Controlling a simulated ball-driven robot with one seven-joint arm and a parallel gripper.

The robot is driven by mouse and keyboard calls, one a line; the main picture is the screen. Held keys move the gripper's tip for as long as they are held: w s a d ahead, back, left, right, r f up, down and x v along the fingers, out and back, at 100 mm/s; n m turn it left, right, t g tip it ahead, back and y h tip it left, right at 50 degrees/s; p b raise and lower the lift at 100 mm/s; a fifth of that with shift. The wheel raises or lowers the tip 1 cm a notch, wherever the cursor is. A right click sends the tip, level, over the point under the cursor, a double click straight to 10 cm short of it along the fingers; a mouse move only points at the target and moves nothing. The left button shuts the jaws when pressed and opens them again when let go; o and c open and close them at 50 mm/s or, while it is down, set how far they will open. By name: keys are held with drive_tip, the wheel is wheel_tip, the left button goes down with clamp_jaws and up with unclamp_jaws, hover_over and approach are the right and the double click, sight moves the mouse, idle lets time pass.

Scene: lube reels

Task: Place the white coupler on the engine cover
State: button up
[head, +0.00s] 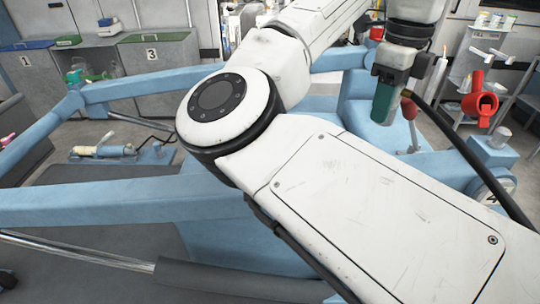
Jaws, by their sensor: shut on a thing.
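My gripper (388,78) is at the upper right, pointing down, high above the blue machine frame. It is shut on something. A dark green block (383,103) hangs at its lower end and appears to be the held thing; the closing of the jaws on it is hard to make out. A slim white upright piece (438,76) shows just right of the gripper; I cannot tell whether it is the white coupler. No engine cover can be told apart for certain; much of the middle is hidden behind my arm.
Blue frame beams (110,205) cross the left and middle. A red pipe-like fitting (482,102) and a red-topped lever (410,109) stand near the gripper. A black hose (470,155) runs down right. Numbered green-lidded bins (160,60) stand back left.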

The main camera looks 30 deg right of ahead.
drive_tip(key=w+a+f, duration=0.2)
drive_tip(key=w+f, duration=0.1)
drive_tip(key=w+a+f, duration=0.2)
drive_tip(key=w+f, duration=0.2)
drive_tip(key=w+a+f+b, duration=0.1)
drive_tip(key=w+a+f, duration=0.1)
drive_tip(key=w+f, duration=0.2)
drive_tip(key=shift+w+f, duration=0.1)
drive_tip(key=shift+w, duration=0.05)
drive_tip(key=shift+w+a+f, duration=0.15)
drive_tip(key=shift+w+f, duration=0.2)
drive_tip(key=shift+f, duration=0.1)
drive_tip(key=f, duration=0.3)
drive_tip(key=shift+w+a, duration=0.15)
drive_tip(key=shift+w, duration=0.05)
drive_tip(key=shift+f, duration=0.35)
drive_tip(key=shift+f, duration=0.2)
drive_tip(key=o, duration=1.1)
drive_tip(key=shift+o, duration=0.2)
